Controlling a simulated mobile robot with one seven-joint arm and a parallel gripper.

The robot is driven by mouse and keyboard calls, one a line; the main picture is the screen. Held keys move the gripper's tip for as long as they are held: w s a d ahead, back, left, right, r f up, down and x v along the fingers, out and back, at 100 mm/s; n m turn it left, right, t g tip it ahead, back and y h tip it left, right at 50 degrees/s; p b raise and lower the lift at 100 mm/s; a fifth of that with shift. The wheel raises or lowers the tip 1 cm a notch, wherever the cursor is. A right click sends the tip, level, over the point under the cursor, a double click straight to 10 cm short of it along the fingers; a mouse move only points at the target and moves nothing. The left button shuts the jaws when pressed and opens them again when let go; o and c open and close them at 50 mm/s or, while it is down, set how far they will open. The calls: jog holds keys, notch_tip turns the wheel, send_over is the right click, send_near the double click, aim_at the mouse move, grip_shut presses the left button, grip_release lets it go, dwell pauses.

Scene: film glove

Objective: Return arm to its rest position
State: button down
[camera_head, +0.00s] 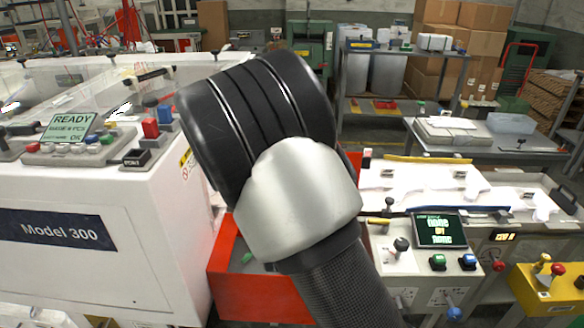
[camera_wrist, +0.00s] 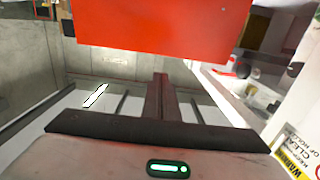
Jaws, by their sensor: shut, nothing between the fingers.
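My gripper (camera_wrist: 160,82) shows in the wrist view. Its two dark fingers are together at the middle, with nothing between them. A red box-like surface (camera_wrist: 160,28) fills the top of that view, past the fingertips and apart from them as far as I can tell. In the head view, my own black and silver arm link covers the centre, and my gripper is hidden or out of frame there.
The white Model 300 machine (camera_head: 80,235) stands left of my arm. A red bin (camera_head: 245,288) sits below it. A white control bench (camera_head: 400,265) with a small screen (camera_head: 440,230) is close on the right. A grey table (camera_head: 495,143) and shelf stand behind. Grey floor shows beyond.

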jog(key=s+d+r+g, duration=0.3)
jog(key=s+d+g, duration=0.15)
jog(key=s, duration=0.55)
jog(key=s+d+r+g, duration=0.3)
jog(key=s+d+r, duration=0.15)
jog(key=s, duration=0.65)
jog(key=s+d+r+g, duration=0.35)
jog(key=s+d, duration=0.25)
jog(key=s, duration=0.4)
notch_tip(320, 180, up, 13)
jog(key=s+g+p, duration=0.1)
jog(key=p, duration=1.2)
jog(key=shift+s+f+y+p, duration=0.2)
jog(key=shift+y+p, duration=0.1)
jog(key=shift+p, duration=0.1)
